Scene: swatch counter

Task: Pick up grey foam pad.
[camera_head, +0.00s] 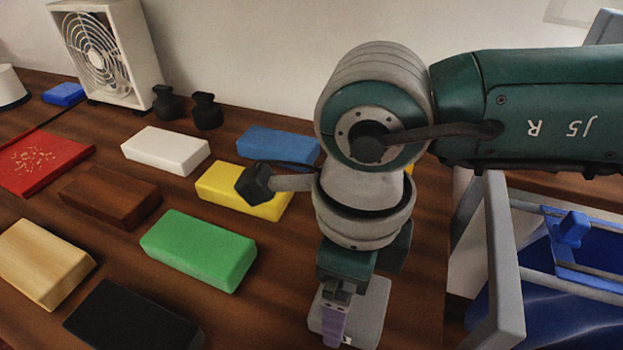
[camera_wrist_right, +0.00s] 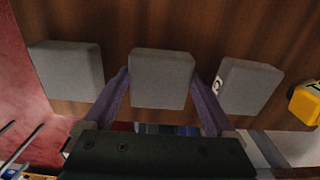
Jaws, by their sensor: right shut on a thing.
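A grey foam pad (camera_wrist_right: 162,80) sits between the two purple fingers of my right gripper (camera_wrist_right: 162,85) in the right wrist view, with a finger against each side. My right gripper is shut on it. In the head view, the right gripper (camera_head: 335,325) points down at the counter's front, and part of a grey pad (camera_head: 370,312) shows beside and behind its fingers. I cannot tell whether the held pad touches the counter. Two more grey blocks flank it in the wrist view, one at left (camera_wrist_right: 66,72) and one at right (camera_wrist_right: 250,88). My left gripper is not in view.
On the wooden counter (camera_head: 285,310) lie green (camera_head: 198,248), black (camera_head: 133,318), yellow (camera_head: 225,188), white (camera_head: 165,150), blue (camera_head: 275,145), brown (camera_head: 108,196) and tan (camera_head: 42,262) blocks. A fan (camera_head: 105,50) stands behind. A blue container (camera_head: 575,315) is at the right.

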